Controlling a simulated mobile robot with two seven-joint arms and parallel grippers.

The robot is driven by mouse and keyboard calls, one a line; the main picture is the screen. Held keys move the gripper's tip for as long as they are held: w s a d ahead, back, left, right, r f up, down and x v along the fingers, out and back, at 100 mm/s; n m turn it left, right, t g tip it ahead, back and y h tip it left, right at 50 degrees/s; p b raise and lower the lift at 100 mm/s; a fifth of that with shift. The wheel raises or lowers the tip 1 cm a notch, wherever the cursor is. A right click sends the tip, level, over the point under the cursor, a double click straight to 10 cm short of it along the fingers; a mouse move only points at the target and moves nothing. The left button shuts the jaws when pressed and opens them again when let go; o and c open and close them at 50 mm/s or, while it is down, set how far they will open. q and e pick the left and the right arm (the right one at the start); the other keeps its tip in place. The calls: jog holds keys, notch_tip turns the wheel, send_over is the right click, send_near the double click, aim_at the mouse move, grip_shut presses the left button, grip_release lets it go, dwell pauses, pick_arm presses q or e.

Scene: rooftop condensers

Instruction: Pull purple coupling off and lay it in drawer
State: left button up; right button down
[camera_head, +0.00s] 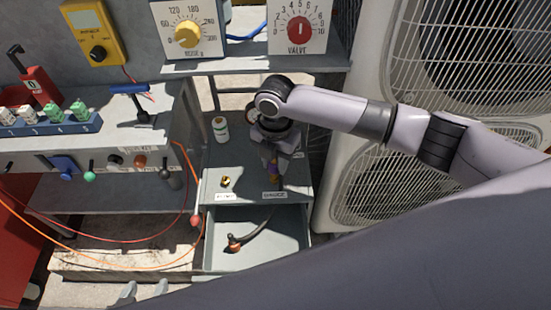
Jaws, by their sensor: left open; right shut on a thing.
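My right gripper (271,160) points down over the right side of the grey shelf. It is shut on the purple coupling (273,172), of which only a small purple and yellowish part shows. The hand hides the rest, and I cannot tell whether the coupling is seated on a fitting or clear of it. The grey drawer (285,258) below the shelf is open. A dark curved handle-like piece with an orange end (235,243) lies in it. My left gripper (145,291) shows only its fingertips at the bottom edge, apart and empty.
A brass fitting (225,182) stands on the shelf (213,160), with a white bottle (220,129) behind it. Red and orange cables (130,240) loop left of the drawer. White condenser units (395,190) stand close on the right. The drawer's middle and right are bare.

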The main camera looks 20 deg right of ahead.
jog(key=shift+r+p, duration=1.25)
jog(key=shift+p, duration=0.05)
